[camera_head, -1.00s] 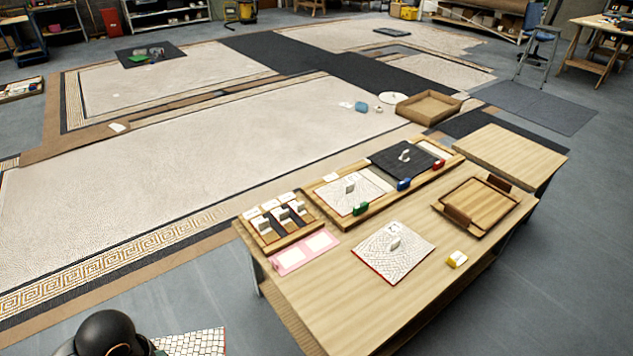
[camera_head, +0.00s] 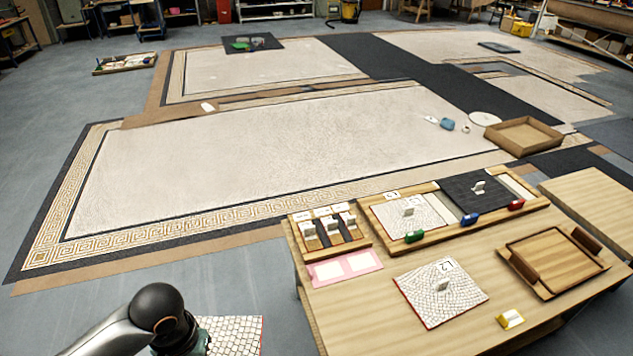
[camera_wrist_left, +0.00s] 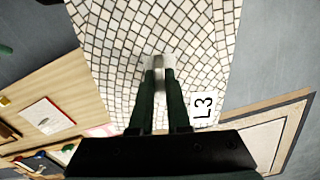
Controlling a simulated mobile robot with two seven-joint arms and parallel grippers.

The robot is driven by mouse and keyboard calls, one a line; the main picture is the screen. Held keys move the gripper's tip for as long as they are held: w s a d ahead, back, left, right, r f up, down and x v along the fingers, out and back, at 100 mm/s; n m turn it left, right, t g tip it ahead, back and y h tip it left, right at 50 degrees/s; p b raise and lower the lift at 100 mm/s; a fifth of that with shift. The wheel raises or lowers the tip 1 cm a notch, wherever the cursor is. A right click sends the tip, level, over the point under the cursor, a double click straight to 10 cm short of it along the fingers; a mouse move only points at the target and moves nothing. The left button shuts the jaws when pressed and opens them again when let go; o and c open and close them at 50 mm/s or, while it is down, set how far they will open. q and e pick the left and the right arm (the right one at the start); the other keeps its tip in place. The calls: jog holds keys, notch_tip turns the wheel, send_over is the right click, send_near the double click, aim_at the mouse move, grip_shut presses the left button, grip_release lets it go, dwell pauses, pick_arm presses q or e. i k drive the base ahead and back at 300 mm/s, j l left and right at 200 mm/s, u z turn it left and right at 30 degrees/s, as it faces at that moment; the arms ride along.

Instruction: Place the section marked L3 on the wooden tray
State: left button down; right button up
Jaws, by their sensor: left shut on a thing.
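My left gripper (camera_wrist_left: 158,78) is shut on the upright tab of a cream mosaic section (camera_wrist_left: 110,35) with dark joints, marked L3 on a white label in the left wrist view. In the head view this section (camera_head: 232,334) shows at the bottom left, partly hidden behind my left arm, beyond the table's left end. The gripper's fingers are hidden there. The wooden tray (camera_head: 553,263), with two brown upright blocks at its sides, sits empty on the right part of the table, well to the right of the held section. My right gripper is not in view.
The wooden table (camera_head: 385,320) also bears a section marked L2 (camera_head: 440,292), a yellow block (camera_head: 510,319), a pink card (camera_head: 345,268), a small rack (camera_head: 330,237) and a long wooden frame (camera_head: 465,228) with colored clips. Bare tabletop lies between L2 and the tray.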

aim_at(554, 257)
jog(key=i+l, duration=0.15)
jog(key=l, duration=0.5)
jog(key=i+l, duration=0.15)
jog(key=l, duration=0.5)
jog(key=i+l, duration=0.15)
jog(key=l, duration=0.5)
jog(key=i+l, duration=0.1)
jog(key=l, duration=0.55)
jog(key=i+l, duration=0.15)
jog(key=l, duration=0.5)
jog(key=i+l, duration=0.15)
jog(key=l, duration=0.5)
jog(key=i+l, duration=0.15)
jog(key=l, duration=0.5)
jog(key=i+l, duration=0.15)
jog(key=l, duration=0.5)
